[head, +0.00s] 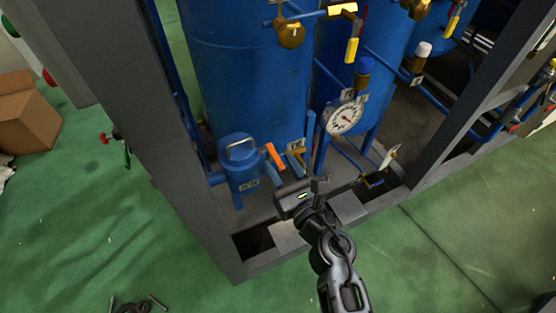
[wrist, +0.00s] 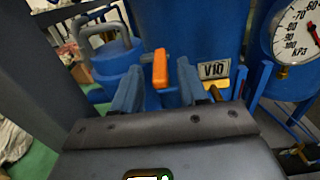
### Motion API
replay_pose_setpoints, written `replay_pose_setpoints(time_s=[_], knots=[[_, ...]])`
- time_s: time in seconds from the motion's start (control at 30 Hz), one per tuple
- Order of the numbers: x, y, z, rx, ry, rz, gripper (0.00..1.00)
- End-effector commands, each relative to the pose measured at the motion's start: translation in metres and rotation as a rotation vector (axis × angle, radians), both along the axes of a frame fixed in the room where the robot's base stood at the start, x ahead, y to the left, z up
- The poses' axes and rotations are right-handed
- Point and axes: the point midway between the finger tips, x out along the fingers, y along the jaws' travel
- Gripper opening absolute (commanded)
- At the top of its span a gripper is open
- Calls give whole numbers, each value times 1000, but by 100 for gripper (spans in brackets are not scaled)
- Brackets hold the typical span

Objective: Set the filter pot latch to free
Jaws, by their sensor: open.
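The filter pot (head: 240,165) is a small blue cylinder with a grey bail handle on its lid, at the foot of a large blue tank. It shows at the left of the wrist view (wrist: 112,58). An orange lever (head: 274,157), which seems to be the latch, sticks up at the pot's right side. In the wrist view the orange lever (wrist: 160,68) appears between the two blue-grey fingers of my gripper (wrist: 158,84). The fingers are apart, with a gap visible on each side of the lever. I cannot tell whether they touch it. The lever's lower end is hidden.
A V10 tag (wrist: 214,69) is just right of the fingers. A pressure gauge (head: 346,116) stands to the right. A grey frame post (head: 150,130) is at the left and a low frame beam runs in front.

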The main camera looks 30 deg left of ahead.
Motion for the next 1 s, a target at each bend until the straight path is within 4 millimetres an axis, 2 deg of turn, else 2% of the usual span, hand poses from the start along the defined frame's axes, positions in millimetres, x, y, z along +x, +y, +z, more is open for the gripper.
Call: replay_pose_setpoints(time_s=[0.2,0.5,0.93,1.0], knots=[[12,15,0,1,2,1,43],[13,16,0,1,2,-1,43],[13,16,0,1,2,-1,1],[13,16,0,1,2,-1,0]])
